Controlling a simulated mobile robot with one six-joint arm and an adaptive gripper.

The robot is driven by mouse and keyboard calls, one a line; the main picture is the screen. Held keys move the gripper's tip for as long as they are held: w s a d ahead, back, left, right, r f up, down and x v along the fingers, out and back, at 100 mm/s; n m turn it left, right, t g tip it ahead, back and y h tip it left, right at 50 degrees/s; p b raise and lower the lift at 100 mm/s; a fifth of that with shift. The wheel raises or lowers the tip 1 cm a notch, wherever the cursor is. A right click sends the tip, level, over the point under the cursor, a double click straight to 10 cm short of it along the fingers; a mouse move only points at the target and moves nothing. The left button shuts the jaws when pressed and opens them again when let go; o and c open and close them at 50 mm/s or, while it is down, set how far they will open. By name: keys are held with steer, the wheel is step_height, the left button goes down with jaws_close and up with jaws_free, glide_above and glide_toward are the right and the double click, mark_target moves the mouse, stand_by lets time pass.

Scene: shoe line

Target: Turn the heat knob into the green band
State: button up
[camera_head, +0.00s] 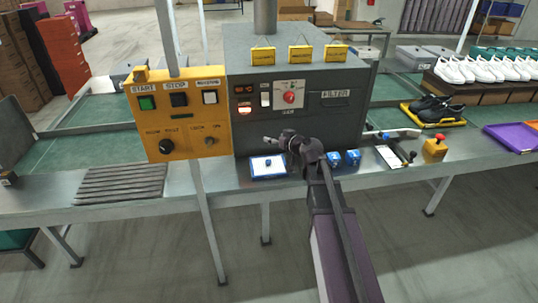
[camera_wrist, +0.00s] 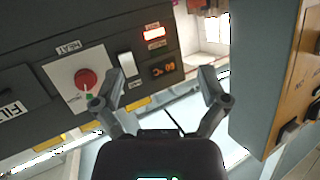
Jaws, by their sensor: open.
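The heat knob (camera_head: 289,97) is a round red knob on a white plate on the front of the dark grey machine. It also shows in the wrist view (camera_wrist: 86,79), left of my gripper, on a plate labelled HEAT. A small green patch (camera_wrist: 88,96) shows at the knob's lower edge in that view; the pointer's exact direction is too small to tell. My gripper (camera_wrist: 160,82) is open and empty, its fingers spread wide. In the head view my gripper (camera_head: 276,141) is in front of the machine, below the knob and apart from it.
A white rocker switch (camera_wrist: 127,65) sits beside the knob plate, with a lit red lamp (camera_wrist: 154,31) and an orange digital display (camera_wrist: 163,69). A yellow button box (camera_head: 182,117) stands left of the machine. A blue-edged tray (camera_head: 268,167) and small blue items (camera_head: 343,158) lie below.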

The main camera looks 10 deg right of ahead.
steer(key=s+a+f+g, duration=0.3)
steer(key=s, duration=0.2)
steer(key=shift+a+f+n, duration=0.15)
steer(key=shift+f+n, duration=0.05)
steer(key=shift+n, duration=0.1)
steer(key=shift+s+p, duration=0.2)
steer(key=shift+p, duration=0.1)
steer(key=s+d+f+m+g+h, duration=0.1)
steer(key=s+f+g+h, duration=0.1)
steer(key=s, duration=0.5)
steer(key=s+d+f+m+g+h+p, duration=0.1)
steer(key=s+f+g+h, duration=0.1)
steer(key=s+g, duration=0.2)
steer(key=s+d+f+m+g+h+p, duration=0.1)
steer(key=s+g, duration=0.3)
steer(key=s, duration=0.7)
steer(key=shift+d+f+m+h, duration=0.2)
steer(key=shift+f+m+h, duration=0.2)
steer(key=shift+f+h, duration=0.45)
